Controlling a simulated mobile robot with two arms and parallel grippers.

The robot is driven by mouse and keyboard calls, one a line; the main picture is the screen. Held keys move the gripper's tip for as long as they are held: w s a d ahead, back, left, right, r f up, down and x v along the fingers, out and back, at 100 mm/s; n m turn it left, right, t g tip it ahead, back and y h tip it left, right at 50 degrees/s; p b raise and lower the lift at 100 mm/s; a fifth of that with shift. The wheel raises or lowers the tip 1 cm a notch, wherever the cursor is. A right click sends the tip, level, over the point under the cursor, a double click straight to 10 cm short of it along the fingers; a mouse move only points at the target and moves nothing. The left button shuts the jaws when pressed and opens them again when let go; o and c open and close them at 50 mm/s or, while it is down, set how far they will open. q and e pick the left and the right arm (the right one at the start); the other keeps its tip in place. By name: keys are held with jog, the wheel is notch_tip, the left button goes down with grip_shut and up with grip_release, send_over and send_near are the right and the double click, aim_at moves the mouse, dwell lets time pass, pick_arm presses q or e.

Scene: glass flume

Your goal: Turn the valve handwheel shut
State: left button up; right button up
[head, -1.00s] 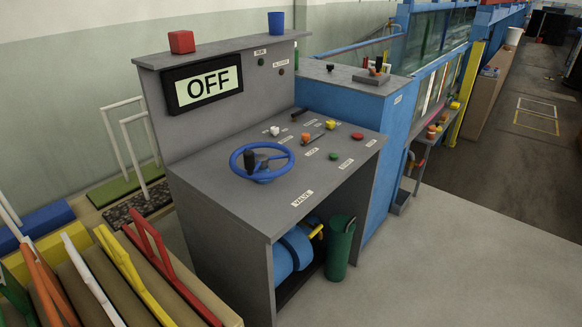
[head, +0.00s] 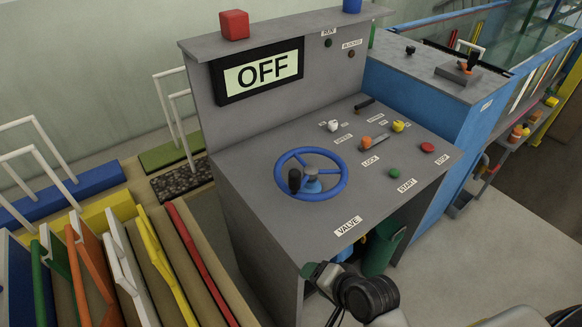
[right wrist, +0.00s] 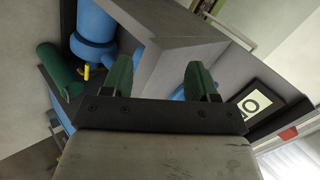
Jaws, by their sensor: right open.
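My right gripper (head: 312,270) is low at the console's front edge, below and apart from the wheel. In the right wrist view its two green fingers (right wrist: 160,75) are spread with nothing held between them; the wheel is not clearly visible there. My left gripper is out of view.
The display (head: 262,72) reads OFF. A green cylinder (head: 383,255) stands under the console. Coloured racked panels (head: 120,270) crowd the left.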

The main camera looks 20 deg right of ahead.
aim_at(291, 173)
jog(key=w+r+m+t, duration=0.1)
jog(key=w+m, duration=0.1)
jog(key=m, duration=0.1)
jog(key=w+r+m+t, duration=0.1)
jog(key=w+m, duration=0.1)
jog(key=m, duration=0.1)
jog(key=w+r+m+t+y, duration=0.1)
jog(key=w+r+m, duration=0.1)
jog(key=w+m, duration=0.1)
jog(key=shift+a+r+t, duration=0.1)
jog(key=shift+a+t, duration=0.1)
jog(key=shift+t, duration=0.2)
jog(key=w+d+r+m+t+h, duration=0.25)
jog(key=w+r+m+t, duration=0.3)
jog(key=m, duration=0.85)
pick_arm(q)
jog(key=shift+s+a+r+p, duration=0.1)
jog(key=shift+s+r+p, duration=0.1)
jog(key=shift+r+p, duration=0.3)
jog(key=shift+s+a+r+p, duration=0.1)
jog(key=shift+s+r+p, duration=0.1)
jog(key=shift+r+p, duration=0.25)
pick_arm(e)
jog(key=shift+m+y, duration=0.25)
jog(key=shift+m, duration=0.35)
jog(key=w, duration=0.3)
jog(key=w+a, duration=0.1)
jog(key=w, duration=0.7)
jog(key=shift+w+a+r, duration=0.15)
jog(key=shift+w+r, duration=0.1)
